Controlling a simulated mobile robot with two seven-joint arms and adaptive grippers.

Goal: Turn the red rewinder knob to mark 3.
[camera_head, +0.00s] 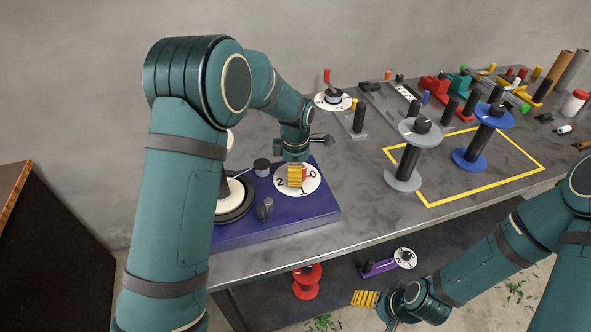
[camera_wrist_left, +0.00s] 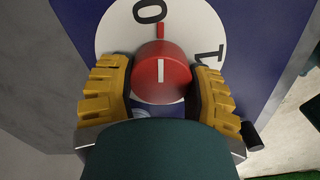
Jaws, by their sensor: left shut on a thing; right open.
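The red rewinder knob (camera_wrist_left: 162,75) sits in the middle of a white dial (camera_wrist_left: 110,35) in the left wrist view. Its white line points up the picture, in line with a red mark near the 0; the 1 is to the right. In the head view the dial (camera_head: 312,186) shows 0, 1 and 2; mark 3 is not visible. My left gripper (camera_head: 296,177) is over the dial, its yellow fingers shut on the knob from both sides. My right gripper (camera_head: 366,299) is open and empty, low in front of the table.
The dial is on a purple-blue base (camera_head: 235,233) with a black reel and small dark posts. Grey (camera_head: 404,180) and blue (camera_head: 470,160) spools stand at the yellow outline. Tools and parts crowd the table's back.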

